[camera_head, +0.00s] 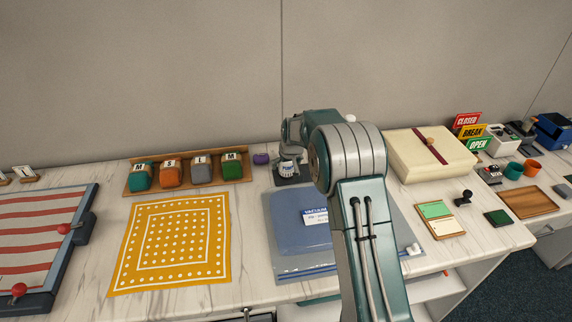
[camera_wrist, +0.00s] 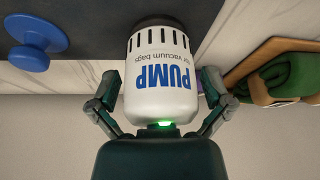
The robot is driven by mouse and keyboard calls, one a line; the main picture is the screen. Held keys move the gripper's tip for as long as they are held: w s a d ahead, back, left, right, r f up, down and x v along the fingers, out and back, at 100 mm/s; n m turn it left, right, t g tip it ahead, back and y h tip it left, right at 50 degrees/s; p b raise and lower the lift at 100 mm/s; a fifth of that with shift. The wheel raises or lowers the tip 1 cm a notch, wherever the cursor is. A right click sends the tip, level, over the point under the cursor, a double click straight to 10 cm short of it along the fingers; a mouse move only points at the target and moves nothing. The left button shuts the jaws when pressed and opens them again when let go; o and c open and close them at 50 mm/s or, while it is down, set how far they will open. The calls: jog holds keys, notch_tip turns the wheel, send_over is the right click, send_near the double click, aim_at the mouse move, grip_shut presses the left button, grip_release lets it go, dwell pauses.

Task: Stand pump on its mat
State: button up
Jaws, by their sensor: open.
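The pump (camera_head: 287,168) is a white cylinder with blue lettering and a dark slotted end. In the wrist view the pump (camera_wrist: 160,88) shows upside down, with a green light near my gripper's palm. It appears upright over the dark mat (camera_head: 292,182), its dark end toward the mat; the mat (camera_wrist: 95,25) also fills the top of the wrist view. Contact between pump and mat is hard to tell. My gripper (camera_wrist: 158,98) is open, with one finger at each side of the pump. In the head view my arm hides part of this area.
A blue knob (camera_wrist: 32,45) stands beside the pump at the mat's edge. A wooden rack (camera_head: 190,187) with several coloured pouches is to the left, a small purple item (camera_head: 261,159) between. A blue vacuum bag (camera_head: 295,230) lies in front. A cream box (camera_head: 430,152) is to the right.

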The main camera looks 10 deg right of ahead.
jog(key=s+a+f+v, duration=0.1)
jog(key=s+v, duration=0.2)
jog(key=v, duration=0.9)
jog(key=s+a+f+v, duration=0.1)
jog(key=s+v, duration=0.1)
jog(key=v, duration=1)
jog(key=s+d+r+m+t, duration=0.1)
jog(key=s+d, duration=0.1)
jog(key=s, duration=2.8)
jog(key=shift+s+r+m+h, duration=0.2)
jog(key=shift+r+m+h, duration=0.1)
jog(key=shift+r+h, duration=0.1)
